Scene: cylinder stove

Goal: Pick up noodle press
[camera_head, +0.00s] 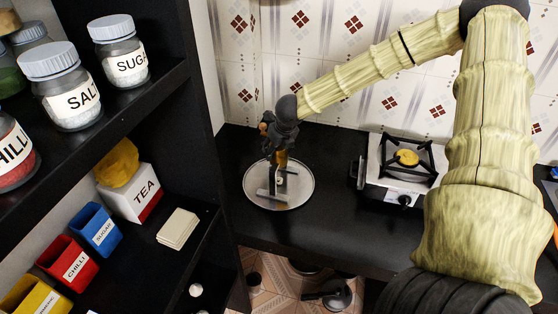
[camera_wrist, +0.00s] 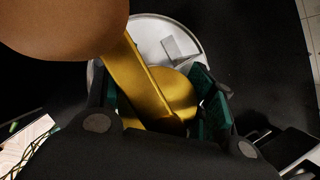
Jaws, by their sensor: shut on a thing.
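The noodle press looks brassy gold in the wrist view (camera_wrist: 165,85), with a long flat bar and a rounded body. My gripper (camera_wrist: 160,100) is shut on it, the green finger pads on either side. In the head view, my gripper (camera_head: 281,170) points down over a round metal plate, and only a small golden part of the press (camera_head: 282,157) shows. Whether the press touches the plate cannot be told. A large brown rounded thing (camera_wrist: 65,25) fills the wrist view's upper left; whether it belongs to the press is unclear.
The round plate (camera_head: 303,186) lies on the black counter (camera_head: 345,225), with a grey flat piece (camera_head: 271,197) on it. A gas stove (camera_head: 405,170) stands to the right. Dark shelves (camera_head: 205,235) with jars and tins rise on the left. The tiled wall is behind.

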